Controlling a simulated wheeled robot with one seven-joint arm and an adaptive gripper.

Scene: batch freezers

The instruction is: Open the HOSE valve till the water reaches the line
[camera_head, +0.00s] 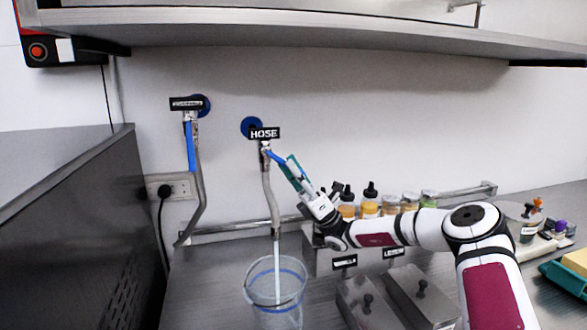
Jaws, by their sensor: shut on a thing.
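The HOSE sign (264,133) is on the wall, with the HOSE valve (265,149) just under it. The valve's blue lever (276,157) points right and slightly down. My gripper (291,166), with teal fingers, is shut on the lever's outer end. A grey hose (269,195) hangs from the valve. A pale stream (277,262) runs from its lower end into a clear bucket (250,300) on the counter. A blue line (303,279) circles the bucket near its upper part. The water level inside is hard to make out.
A second valve with a blue lever (191,147) and its own pipe is at left. Bottles and jars (370,198) stand behind my arm. Lidded metal containers (415,295) are right of the bucket. A shelf (330,30) hangs above.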

